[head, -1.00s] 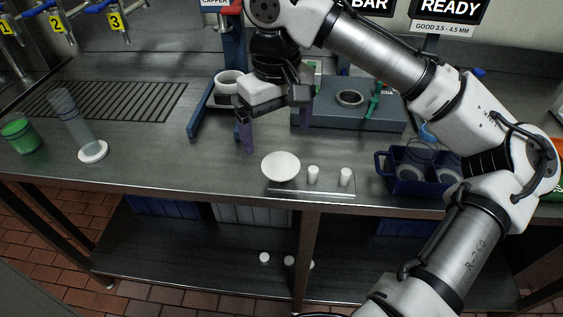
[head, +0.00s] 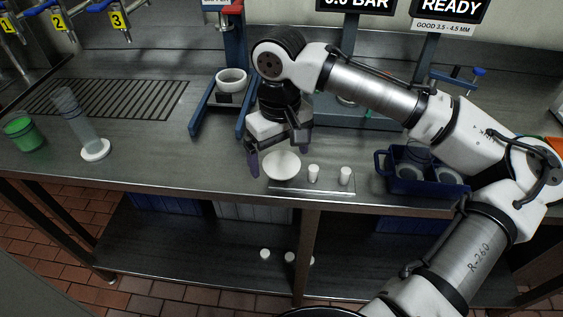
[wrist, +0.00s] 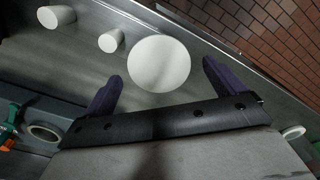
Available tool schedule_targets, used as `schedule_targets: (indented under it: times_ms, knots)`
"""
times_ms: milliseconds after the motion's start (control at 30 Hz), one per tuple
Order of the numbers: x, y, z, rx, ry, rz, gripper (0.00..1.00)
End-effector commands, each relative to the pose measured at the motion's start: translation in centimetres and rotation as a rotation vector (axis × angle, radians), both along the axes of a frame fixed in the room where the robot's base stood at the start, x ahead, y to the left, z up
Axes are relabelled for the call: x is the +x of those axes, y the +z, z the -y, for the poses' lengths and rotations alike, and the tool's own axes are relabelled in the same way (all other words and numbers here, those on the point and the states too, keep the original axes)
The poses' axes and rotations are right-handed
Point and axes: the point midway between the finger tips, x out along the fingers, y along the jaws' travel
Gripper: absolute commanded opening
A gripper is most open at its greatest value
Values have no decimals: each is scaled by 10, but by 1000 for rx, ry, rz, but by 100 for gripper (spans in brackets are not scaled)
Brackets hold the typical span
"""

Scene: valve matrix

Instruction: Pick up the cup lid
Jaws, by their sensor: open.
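The cup lid appears to be the round white disc (head: 282,166) lying near the front edge of the counter. It also shows in the wrist view as a white disc (wrist: 159,64) just beyond the fingertips. My gripper (head: 275,162) is open and empty, pointing down at the lid. In the wrist view its two purple fingers (wrist: 162,72) are spread apart, and the disc lies between their lines, ahead of the tips.
Two small white cylinders (head: 313,174) (head: 345,176) stand right of the lid on a thin plate. A blue caddy (head: 420,184) holding containers is further right. A blue press stand (head: 232,100) with a white ring is behind.

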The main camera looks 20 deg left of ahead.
Motion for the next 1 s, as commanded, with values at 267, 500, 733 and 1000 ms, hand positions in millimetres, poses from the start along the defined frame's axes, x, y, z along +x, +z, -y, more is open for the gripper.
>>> schedule_targets:
  times_ms: [267, 500, 733, 1000]
  knots:
    - [0, -2, 0, 1, 0, -2, 95]
    - [0, -5, 0, 1, -1, -1, 95]
    - [0, -5, 0, 0, 0, 0, 89]
    - [0, -5, 0, 0, 0, 0, 53]
